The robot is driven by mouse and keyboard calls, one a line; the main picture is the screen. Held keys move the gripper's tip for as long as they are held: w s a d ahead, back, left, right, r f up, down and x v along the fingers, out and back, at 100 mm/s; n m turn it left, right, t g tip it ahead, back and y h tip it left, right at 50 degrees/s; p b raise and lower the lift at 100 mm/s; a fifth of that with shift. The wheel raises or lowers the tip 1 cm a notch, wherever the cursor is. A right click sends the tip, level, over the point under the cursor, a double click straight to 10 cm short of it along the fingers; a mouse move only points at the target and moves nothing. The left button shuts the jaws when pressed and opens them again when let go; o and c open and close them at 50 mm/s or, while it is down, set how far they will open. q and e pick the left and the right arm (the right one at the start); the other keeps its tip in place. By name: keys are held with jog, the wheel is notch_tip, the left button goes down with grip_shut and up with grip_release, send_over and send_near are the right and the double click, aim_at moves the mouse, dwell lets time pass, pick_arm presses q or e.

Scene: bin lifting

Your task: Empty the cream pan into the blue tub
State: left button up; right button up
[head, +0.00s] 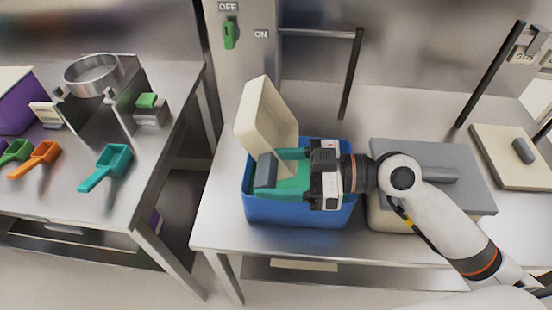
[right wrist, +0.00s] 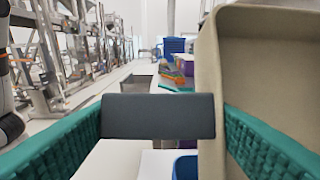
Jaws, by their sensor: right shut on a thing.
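The cream pan (head: 262,118) is tipped steeply on its side above the back left of the blue tub (head: 300,212). Its inner face shows pale and bare; part of it is hidden. My right gripper (head: 280,171) is over the tub, its teal fingers shut on the pan's dark grey handle (head: 265,170). In the right wrist view the handle (right wrist: 158,115) spans between the fingers, and the pan (right wrist: 262,60) stands on the right. A bit of the tub (right wrist: 185,168) shows at the bottom. The gripper hides most of the tub's inside. My left gripper is out of view.
A grey lid (head: 390,160) tops a cream container right of the tub, beneath my right arm. A cream lid (head: 490,150) lies farther right. The left table holds teal (head: 108,165) and orange (head: 38,160) scoops, a metal sieve (head: 92,72) and a purple bin (head: 15,103).

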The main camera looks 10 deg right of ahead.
aim_at(260, 178)
jog(key=shift+w+a+h+p, duration=0.1)
jog(key=shift+a+h+p, duration=0.2)
jog(key=shift+p, duration=0.25)
jog(key=shift+a+f+p, duration=0.15)
jog(key=shift+a+p, duration=0.15)
jog(key=shift+p, duration=0.05)
jog(key=shift+w+a+f, duration=0.1)
jog(key=shift+a+f, duration=0.05)
jog(key=shift+f, duration=0.2)
jog(key=shift+h+p, duration=0.3)
jog(key=shift+p, duration=0.1)
jog(key=h+p, duration=0.1)
jog(key=p, duration=0.2)
jog(key=a+g+h+p, duration=0.1)
jog(key=p, duration=0.3)
jog(key=shift+w+r+h, duration=0.15)
jog(key=shift+r+h, duration=0.05)
jog(key=shift+h, duration=0.1)
jog(key=shift+f+p, duration=0.15)
jog(key=shift+p, duration=0.25)
jog(key=shift+a+f, duration=0.1)
jog(key=shift+f, duration=0.2)
